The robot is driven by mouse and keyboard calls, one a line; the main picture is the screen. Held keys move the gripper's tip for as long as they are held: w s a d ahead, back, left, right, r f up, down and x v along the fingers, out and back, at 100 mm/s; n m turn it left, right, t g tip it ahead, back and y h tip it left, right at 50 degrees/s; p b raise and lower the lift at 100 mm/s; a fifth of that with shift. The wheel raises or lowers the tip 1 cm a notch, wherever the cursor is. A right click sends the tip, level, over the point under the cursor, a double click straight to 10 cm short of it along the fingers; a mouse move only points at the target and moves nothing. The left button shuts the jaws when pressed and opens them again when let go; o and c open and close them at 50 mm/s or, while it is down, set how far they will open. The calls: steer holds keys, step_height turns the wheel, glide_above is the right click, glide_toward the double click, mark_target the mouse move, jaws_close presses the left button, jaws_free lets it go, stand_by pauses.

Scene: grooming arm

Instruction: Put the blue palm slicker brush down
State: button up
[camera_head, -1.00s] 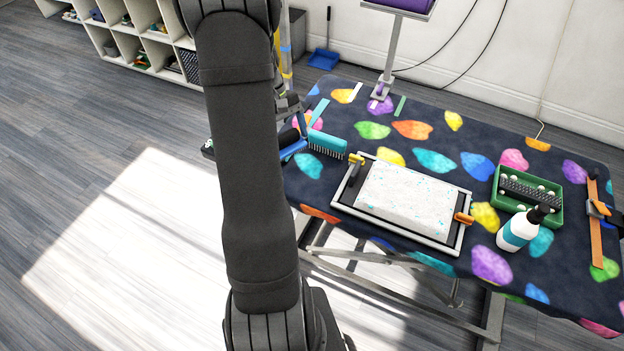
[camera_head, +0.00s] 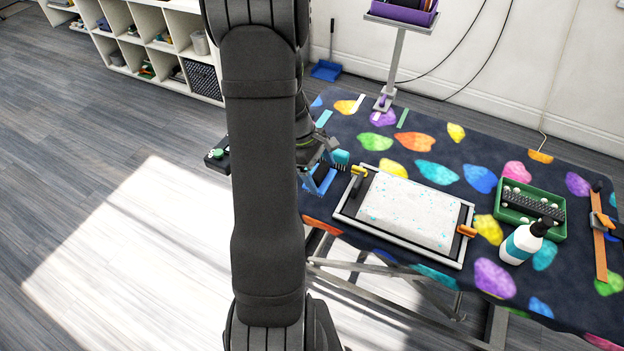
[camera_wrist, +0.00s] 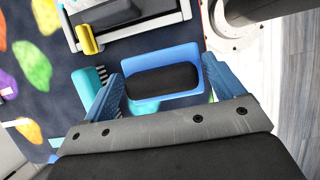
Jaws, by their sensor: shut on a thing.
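The blue palm slicker brush (camera_wrist: 188,56), with a black oval pad, sits between the two blue fingers of my gripper (camera_wrist: 162,68) in the wrist view. My gripper is shut on it. In the head view my gripper (camera_head: 322,178) is at the left end of the grooming table (camera_head: 385,238), and my arm covers much of it. The brush cannot be clearly told from the blue fingers there. I cannot tell whether it touches the tabletop.
A teal bristled tool (camera_head: 340,157) lies close by; it also shows in the wrist view (camera_wrist: 84,82). A framed tray (camera_head: 343,207) with a white speckled pad (camera_head: 405,212) is just right. A green tray (camera_head: 548,236) and a white bottle (camera_head: 520,243) stand further right.

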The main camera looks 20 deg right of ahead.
steer(key=shift+w+a+f, duration=0.4)
steer(key=shift+w+f, duration=0.05)
steer(key=shift+w, duration=0.15)
steer(key=shift+w+a+f, duration=0.4)
steer(key=shift+w, duration=0.15)
steer(key=shift+f, duration=1.95)
steer(key=shift+f, duration=0.1)
steer(key=o, duration=0.7)
steer(key=v, duration=1.2)
